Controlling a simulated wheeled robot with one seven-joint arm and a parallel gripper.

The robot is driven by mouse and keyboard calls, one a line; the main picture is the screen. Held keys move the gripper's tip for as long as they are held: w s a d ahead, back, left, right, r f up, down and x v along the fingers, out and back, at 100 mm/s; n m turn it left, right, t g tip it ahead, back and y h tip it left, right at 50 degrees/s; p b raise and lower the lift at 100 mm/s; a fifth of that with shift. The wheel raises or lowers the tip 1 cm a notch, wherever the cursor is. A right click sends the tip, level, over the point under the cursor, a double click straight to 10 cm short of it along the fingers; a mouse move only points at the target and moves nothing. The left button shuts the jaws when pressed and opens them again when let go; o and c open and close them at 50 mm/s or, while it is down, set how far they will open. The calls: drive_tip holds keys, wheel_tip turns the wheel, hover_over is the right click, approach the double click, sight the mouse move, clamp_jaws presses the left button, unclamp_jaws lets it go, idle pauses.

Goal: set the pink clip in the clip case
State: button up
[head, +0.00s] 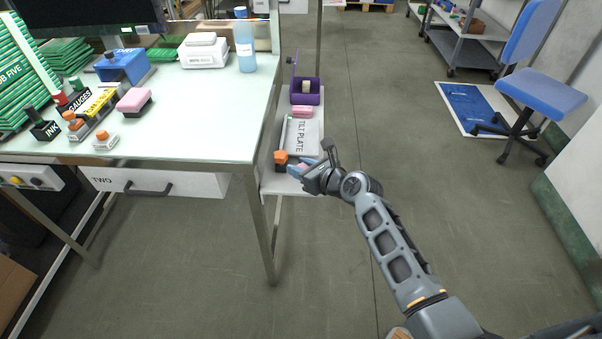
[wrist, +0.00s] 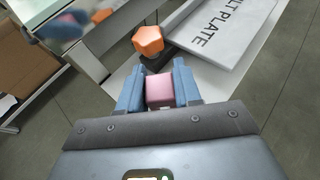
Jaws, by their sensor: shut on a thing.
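My gripper (head: 301,170) is over the near end of the narrow white shelf beside the table. In the wrist view its blue fingers (wrist: 158,84) are shut on a pink block, which I take for the pink clip (wrist: 160,92). In the head view the clip is mostly hidden by the fingers. A purple box with its lid raised (head: 297,98), likely the clip case, stands at the far end of the same shelf. A beige piece (head: 306,87) shows in it. The case is not visible in the wrist view.
A grey plate marked TILT PLATE (head: 303,139) lies between my gripper and the purple box. Another pink piece (head: 302,112) lies beyond the plate. An orange-topped object (head: 281,157) stands close left of my gripper. The table (head: 205,115) is left; open floor (head: 400,130) is right.

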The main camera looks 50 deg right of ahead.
drive_tip(key=shift+f, duration=1)
drive_tip(key=shift+f, duration=0.1)
drive_tip(key=o, duration=1)
